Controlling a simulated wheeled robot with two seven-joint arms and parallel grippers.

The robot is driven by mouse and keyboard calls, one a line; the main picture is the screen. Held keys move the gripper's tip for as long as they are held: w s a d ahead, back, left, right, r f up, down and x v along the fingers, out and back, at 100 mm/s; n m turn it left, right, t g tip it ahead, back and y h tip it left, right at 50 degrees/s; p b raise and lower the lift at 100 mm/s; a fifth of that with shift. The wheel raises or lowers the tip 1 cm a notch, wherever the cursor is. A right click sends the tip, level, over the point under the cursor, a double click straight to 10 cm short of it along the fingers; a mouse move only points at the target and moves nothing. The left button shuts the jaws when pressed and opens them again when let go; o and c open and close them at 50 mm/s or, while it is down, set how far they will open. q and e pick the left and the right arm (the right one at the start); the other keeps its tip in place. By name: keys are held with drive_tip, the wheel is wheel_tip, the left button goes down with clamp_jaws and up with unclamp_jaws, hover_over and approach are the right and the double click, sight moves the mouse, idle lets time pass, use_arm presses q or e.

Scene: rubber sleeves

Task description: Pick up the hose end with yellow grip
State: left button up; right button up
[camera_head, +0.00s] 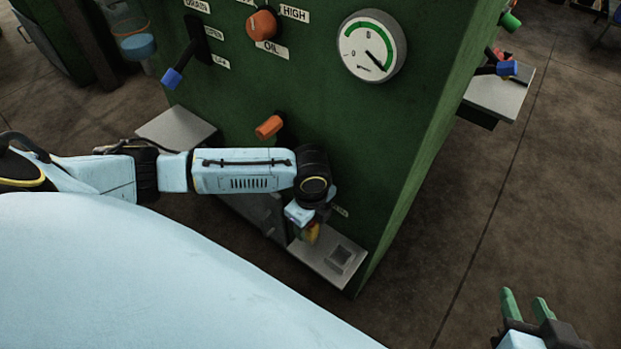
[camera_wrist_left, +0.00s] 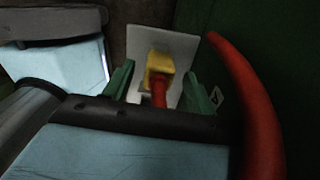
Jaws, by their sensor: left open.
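The hose end with yellow grip (camera_wrist_left: 158,62) shows in the left wrist view between the two green fingers of my left gripper (camera_wrist_left: 160,80), with gaps on both sides. A short red part (camera_wrist_left: 158,92) joins the yellow grip, and a red hose (camera_wrist_left: 245,90) curves along the right side. In the head view a bit of yellow (camera_head: 313,233) shows beside my left gripper (camera_head: 303,228), mostly hidden by the wrist. My left gripper is open. My right gripper (camera_head: 526,301) is open and empty at the lower right, far from the hose.
A green machine (camera_head: 400,150) stands close ahead with a gauge (camera_head: 371,47), an orange knob (camera_head: 263,24), a blue-tipped lever (camera_head: 172,77) and an orange handle (camera_head: 269,127). A grey ledge (camera_head: 335,263) lies under my left gripper. The floor to the right is clear.

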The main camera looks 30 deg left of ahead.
use_arm(q)
drive_tip(key=shift+s+f+b, duration=0.1)
drive_tip(key=shift+f+b, duration=0.75)
drive_tip(key=shift+b, duration=0.25)
drive_tip(key=shift+f+b, duration=0.75)
drive_tip(key=shift+b, duration=0.3)
use_arm(e)
wheel_tip(320, 180, up, 16)
drive_tip(key=a+t+y, duration=0.3)
drive_tip(key=t+y, duration=0.1)
drive_tip(key=t, duration=0.7)
drive_tip(key=shift+w+f+t, duration=0.15)
drive_tip(key=shift+w+t, duration=0.05)
drive_tip(key=shift+t, duration=0.1)
use_arm(q)
drive_tip(key=shift+c, duration=0.2)
drive_tip(key=c, duration=1.1)
drive_tip(key=shift+o, duration=0.2)
use_arm(e)
drive_tip(key=shift+w+f, duration=0.1)
